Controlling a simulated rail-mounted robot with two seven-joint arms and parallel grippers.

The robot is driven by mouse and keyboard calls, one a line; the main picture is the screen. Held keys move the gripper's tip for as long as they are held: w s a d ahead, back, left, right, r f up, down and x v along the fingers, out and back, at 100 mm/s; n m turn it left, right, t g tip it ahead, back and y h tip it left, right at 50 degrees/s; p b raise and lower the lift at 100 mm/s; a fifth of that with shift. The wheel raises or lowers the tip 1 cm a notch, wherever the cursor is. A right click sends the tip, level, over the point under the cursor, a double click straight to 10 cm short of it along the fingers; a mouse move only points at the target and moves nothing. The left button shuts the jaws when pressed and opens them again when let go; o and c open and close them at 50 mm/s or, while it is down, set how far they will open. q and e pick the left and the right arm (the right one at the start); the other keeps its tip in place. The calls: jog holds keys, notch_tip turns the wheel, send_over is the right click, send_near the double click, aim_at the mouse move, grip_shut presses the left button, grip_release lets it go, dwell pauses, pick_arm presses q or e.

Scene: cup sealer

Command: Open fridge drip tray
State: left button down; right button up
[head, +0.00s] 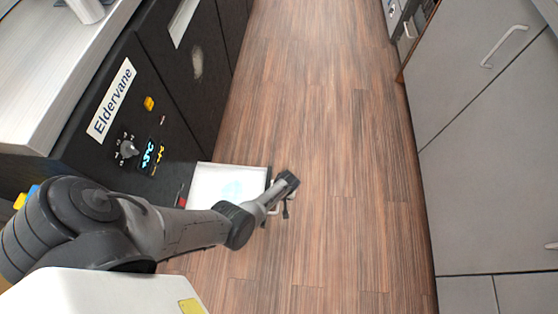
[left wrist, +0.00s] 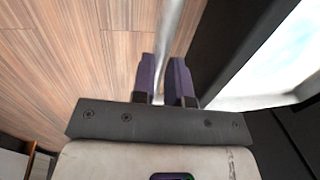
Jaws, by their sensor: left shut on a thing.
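The fridge (head: 115,110) is a dark unit on the left in the head view, with an "Eldervane" label. Its drip tray (head: 228,182) sticks out from the front over the floor, with a white inside and a pale blue patch. My left arm crosses the tray's near side and hides part of it. My left gripper (head: 284,192) is at the tray's outer edge. In the left wrist view, the gripper (left wrist: 165,75) has its two fingers on either side of a pale metal bar, the tray's handle (left wrist: 178,25), and is shut on it. My right gripper is not in view.
Grey cabinets (head: 490,150) with bar handles line the right side. The wood floor (head: 335,130) between them and the fridge is clear. A control knob (head: 127,149) and a lit display (head: 151,156) are on the fridge front above the tray.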

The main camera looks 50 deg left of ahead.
pick_arm(q)
jog(key=shift+a, duration=0.1)
jog(key=c, duration=1.1)
grip_release()
jog(key=shift+s+a, duration=0.15)
jog(key=shift+s, duration=0.05)
jog(key=shift+w, duration=0.1)
jog(key=shift+r, duration=0.15)
jog(key=shift+w+d+r+p, duration=0.35)
jog(key=shift+r+p, duration=1.3)
jog(key=shift+r, duration=0.55)
jog(key=shift+w+d+r+p, duration=0.2)
jog(key=shift+d+r+p, duration=0.1)
jog(key=shift+r+p, duration=1.6)
jog(key=shift+w+d+r+p, duration=0.35)
jog(key=shift+r+p, duration=1)
jog(key=shift+r, duration=1.15)
